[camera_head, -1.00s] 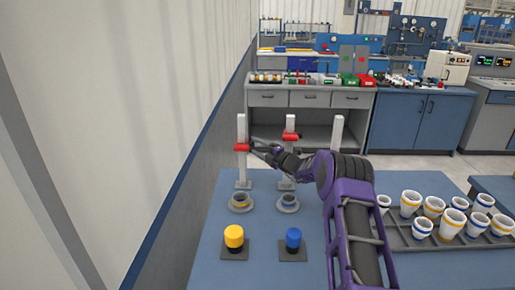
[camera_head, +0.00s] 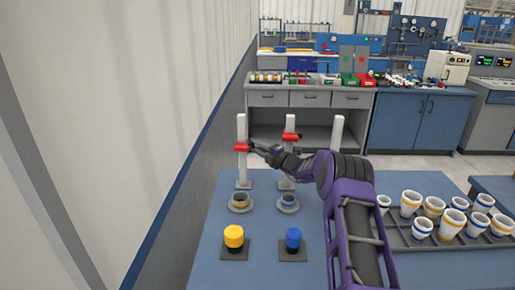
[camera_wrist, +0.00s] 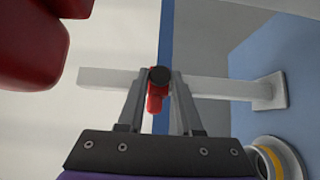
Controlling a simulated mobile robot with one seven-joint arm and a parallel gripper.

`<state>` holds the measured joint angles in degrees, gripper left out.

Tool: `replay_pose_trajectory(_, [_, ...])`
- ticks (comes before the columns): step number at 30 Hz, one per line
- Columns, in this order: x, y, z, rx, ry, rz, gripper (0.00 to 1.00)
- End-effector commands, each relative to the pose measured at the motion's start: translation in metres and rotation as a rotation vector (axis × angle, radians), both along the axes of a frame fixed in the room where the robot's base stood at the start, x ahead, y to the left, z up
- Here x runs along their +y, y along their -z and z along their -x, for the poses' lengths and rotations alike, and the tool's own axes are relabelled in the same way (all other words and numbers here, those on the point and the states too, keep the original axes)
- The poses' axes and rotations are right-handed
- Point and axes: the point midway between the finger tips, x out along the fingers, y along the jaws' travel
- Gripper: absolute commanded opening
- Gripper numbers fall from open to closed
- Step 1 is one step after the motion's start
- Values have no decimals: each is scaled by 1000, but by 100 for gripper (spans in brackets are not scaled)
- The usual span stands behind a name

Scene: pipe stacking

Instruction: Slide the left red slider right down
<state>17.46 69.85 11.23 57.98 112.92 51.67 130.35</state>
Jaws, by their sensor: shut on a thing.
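The left red slider (camera_head: 241,147) is on the left white post (camera_head: 242,168), in the upper part of the post and well above its base. My gripper (camera_head: 253,147) reaches in from the right and is shut on this slider. In the wrist view the slider's red handle (camera_wrist: 156,98) shows between the two fingers, with the white post (camera_wrist: 220,87) running sideways behind them. A second red slider (camera_head: 291,136) sits higher on the middle post (camera_head: 290,123). A large red part (camera_wrist: 30,45) fills the wrist view's upper left corner.
Round holders (camera_head: 240,202) stand before the left and middle posts. A yellow button (camera_head: 234,236) and a blue button (camera_head: 293,238) are nearer. A third white post (camera_head: 336,132) stands right. A rack (camera_head: 432,243) of several white cups is at right. A wall (camera_head: 120,120) borders the left.

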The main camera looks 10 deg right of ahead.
Motion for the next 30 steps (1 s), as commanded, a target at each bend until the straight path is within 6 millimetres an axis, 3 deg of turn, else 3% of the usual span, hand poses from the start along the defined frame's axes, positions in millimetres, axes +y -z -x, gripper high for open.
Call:
replay_pose_trajectory(25, [0, -1, 0, -2, 0, 0, 0])
replay_pose_trajectory(30, [-1, 20, 0, 1, 1, -3, 0])
